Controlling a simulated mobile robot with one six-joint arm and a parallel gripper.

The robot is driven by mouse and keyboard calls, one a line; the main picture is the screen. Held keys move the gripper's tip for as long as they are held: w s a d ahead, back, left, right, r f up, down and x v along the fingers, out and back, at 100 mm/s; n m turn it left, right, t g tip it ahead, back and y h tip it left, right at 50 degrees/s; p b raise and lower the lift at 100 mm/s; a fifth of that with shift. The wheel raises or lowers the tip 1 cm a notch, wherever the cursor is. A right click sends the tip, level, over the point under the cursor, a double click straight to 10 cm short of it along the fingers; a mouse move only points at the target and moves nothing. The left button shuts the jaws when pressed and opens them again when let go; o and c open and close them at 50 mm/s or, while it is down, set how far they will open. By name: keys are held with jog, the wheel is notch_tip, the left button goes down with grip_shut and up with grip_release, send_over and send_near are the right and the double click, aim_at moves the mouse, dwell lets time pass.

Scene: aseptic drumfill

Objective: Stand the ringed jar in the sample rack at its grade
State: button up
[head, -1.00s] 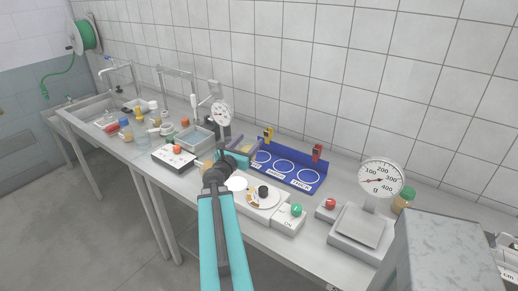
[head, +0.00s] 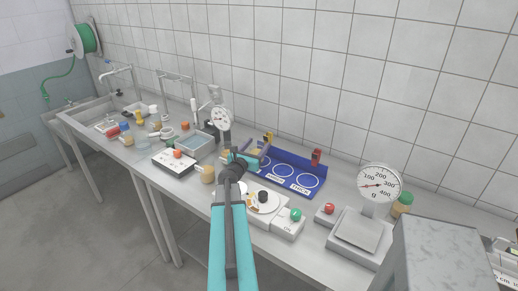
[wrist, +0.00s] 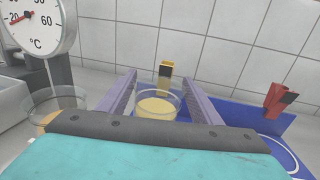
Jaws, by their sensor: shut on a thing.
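My gripper (wrist: 160,104) is shut on a clear jar (wrist: 157,106) with pale yellow contents, held upright between its two purple-grey fingers. In the head view my gripper (head: 254,154) is at the left end of the blue sample rack (head: 318,170). The rack's middle and right rings are bare; the right one reads THICK. The yellow clip (wrist: 165,75) on the rack's back wall stands just behind the jar. I cannot tell whether the jar's base touches the rack. No ring mark on the jar is clear.
Another amber jar (wrist: 47,112) stands to the left and also shows in the head view (head: 207,174). A dial thermometer (head: 221,119) stands behind left. A round plate with a black-capped item (head: 263,196) lies in front of the rack. A scale (head: 360,238) stands right.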

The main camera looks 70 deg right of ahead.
aim_at(261, 146)
jog(key=shift+d, duration=0.1)
jog(key=shift+s+d+f+p, duration=0.1)
jog(key=shift+d+f+p, duration=0.3)
jog(key=shift+d, duration=0.5)
jog(key=shift+d+f, duration=0.55)
jog(key=shift+f, duration=0.2)
jog(key=shift+f, duration=0.2)
jog(key=o, duration=1.4)
jog(key=shift+c, duration=0.2)
jog(key=shift+r, duration=0.2)
jog(key=shift+w+a+b, duration=0.15)
jog(key=shift+a+b, duration=0.35)
jog(key=shift+a, duration=1.5)
jog(key=shift+w+a+b, duration=0.2)
jog(key=shift+a+b, duration=0.35)
jog(key=shift+a, duration=1.45)
jog(key=shift+w+a+b, duration=0.15)
jog(key=shift+a+b, duration=0.35)
jog(key=shift+a, duration=1.5)
